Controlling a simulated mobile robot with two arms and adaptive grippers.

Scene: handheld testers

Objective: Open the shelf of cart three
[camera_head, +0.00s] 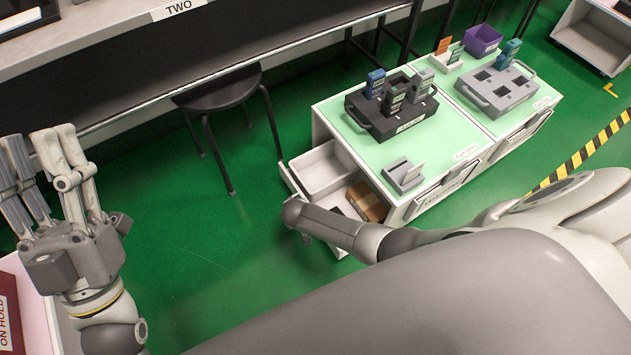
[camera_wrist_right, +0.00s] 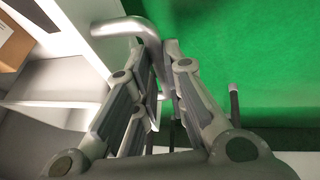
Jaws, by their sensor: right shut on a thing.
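The nearer green-topped cart (camera_head: 375,150) stands right of centre in the head view; its small label is too small to read. At its left end a white shelf (camera_head: 288,178) is pulled partly out, with a white bin (camera_head: 325,170) and a brown box (camera_head: 368,201) showing inside. In the right wrist view the fingers of my right gripper (camera_wrist_right: 160,62) are closed around a silver bar handle (camera_wrist_right: 120,27) by the white front. My forearm hides this grip in the head view. My left gripper (camera_head: 38,143) is raised at the left, empty, fingers apart.
Another cart (camera_head: 545,95) adjoins behind, with a grey tray (camera_head: 495,88) and purple bin (camera_head: 483,40). A dark tray of testers (camera_head: 391,108) stands on the nearer cart. A black stool (camera_head: 218,92) stands left of the shelf. Green floor (camera_head: 210,240) is clear below it.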

